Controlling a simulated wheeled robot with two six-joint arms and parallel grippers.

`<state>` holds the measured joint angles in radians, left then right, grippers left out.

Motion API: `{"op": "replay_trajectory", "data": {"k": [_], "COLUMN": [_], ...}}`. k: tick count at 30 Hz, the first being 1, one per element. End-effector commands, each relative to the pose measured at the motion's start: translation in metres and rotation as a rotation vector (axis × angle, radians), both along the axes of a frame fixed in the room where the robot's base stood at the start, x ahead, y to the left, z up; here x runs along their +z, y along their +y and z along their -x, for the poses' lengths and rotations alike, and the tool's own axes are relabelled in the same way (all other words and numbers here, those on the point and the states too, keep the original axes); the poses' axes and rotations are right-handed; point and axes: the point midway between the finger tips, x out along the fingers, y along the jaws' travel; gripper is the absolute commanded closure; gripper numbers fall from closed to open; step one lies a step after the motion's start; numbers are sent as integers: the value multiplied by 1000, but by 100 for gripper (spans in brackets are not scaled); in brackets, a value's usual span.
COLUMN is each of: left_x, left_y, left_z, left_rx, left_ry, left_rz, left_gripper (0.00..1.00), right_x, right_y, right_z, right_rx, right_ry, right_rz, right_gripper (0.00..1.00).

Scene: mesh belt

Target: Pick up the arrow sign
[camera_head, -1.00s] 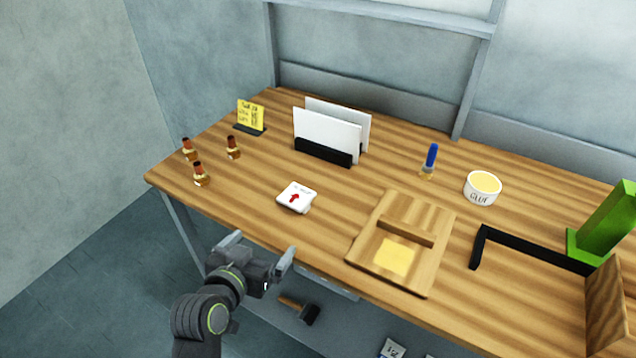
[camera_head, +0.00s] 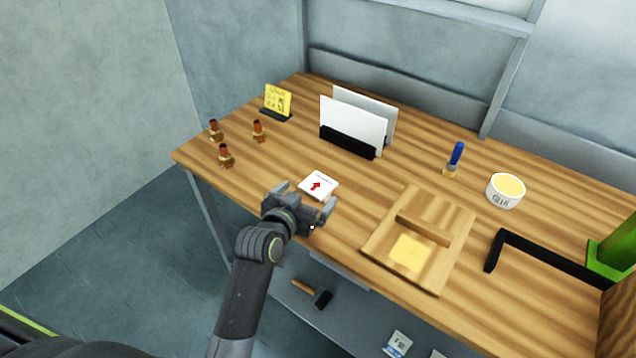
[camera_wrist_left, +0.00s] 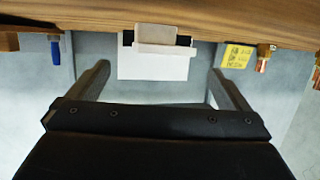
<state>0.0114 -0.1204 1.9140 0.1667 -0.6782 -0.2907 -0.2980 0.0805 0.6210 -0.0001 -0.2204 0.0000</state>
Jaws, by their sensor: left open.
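The arrow sign (camera_head: 318,184) is a small white block with a red arrow on top, lying on the wooden table near its front edge in the head view. In the left wrist view, which looks upside down, a pale block that seems to be the arrow sign (camera_wrist_left: 157,32) shows edge-on between the fingers. My left gripper (camera_head: 304,197) is open and empty at the table's front edge, just on the near side of the sign, its fingers spread toward it. The sign seems apart from the fingers. My right gripper is not in view.
Behind the sign stands a black holder (camera_head: 347,143) with white sheets. A hammer (camera_head: 320,298) lies below.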

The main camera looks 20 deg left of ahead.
Motion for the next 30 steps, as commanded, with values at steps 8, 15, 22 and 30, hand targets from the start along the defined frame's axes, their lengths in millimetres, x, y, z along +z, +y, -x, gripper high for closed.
{"op": "replay_trajectory", "data": {"k": [8,15,22,30], "left_x": [-4,-17,-22,-23], "left_y": [-2,-4,-6,-6], "left_z": [-13,-38,-52,-53], "left_rx": [0,-1,0,0], "left_ry": [1,1,0,0], "left_rz": [0,-1,1,1], "left_gripper": [1,1,1,3], "right_x": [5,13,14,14], "right_y": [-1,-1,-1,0], "right_z": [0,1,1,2], "right_rx": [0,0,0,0], "right_ry": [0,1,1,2], "right_rz": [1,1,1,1], "right_gripper": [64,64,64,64]}}
